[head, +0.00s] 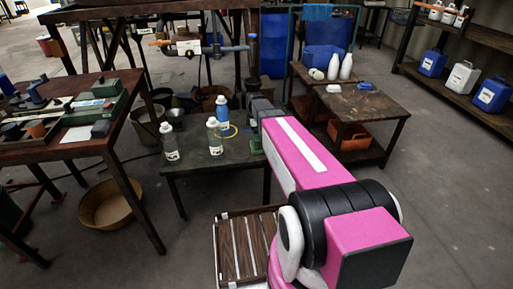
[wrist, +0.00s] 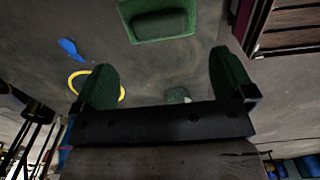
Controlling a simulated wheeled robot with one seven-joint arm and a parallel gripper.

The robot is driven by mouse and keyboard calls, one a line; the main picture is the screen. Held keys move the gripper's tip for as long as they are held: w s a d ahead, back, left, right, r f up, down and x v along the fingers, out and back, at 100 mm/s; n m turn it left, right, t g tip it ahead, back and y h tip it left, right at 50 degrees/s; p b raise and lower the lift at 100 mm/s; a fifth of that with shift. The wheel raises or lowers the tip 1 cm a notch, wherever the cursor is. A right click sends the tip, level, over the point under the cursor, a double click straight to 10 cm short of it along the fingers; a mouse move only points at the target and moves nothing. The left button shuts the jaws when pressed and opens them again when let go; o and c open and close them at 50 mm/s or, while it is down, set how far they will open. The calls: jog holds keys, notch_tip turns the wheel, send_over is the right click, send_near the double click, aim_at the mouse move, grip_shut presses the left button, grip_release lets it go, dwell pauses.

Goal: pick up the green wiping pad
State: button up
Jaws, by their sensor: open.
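A green tray (wrist: 165,38) lies at the top of the wrist view on the dark table. In the head view, a piece of green (head: 256,146) shows at the table's right edge, mostly hidden by my arm. My gripper (wrist: 162,62) is open, its two green fingers wide apart with nothing held between them. It is above the table, apart from the tray, which appears beyond the fingertips.
A yellow ring (wrist: 74,82) and a blue item (wrist: 69,47) lie left in the wrist view.

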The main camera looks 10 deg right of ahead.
jog(key=shift+d+f, duration=0.1)
jog(key=shift+f, duration=3.4)
jog(key=c, duration=1)
jog(key=shift+r, duration=0.15)
notch_tip(320, 180, up, 10)
jog(key=shift+f, duration=0.1)
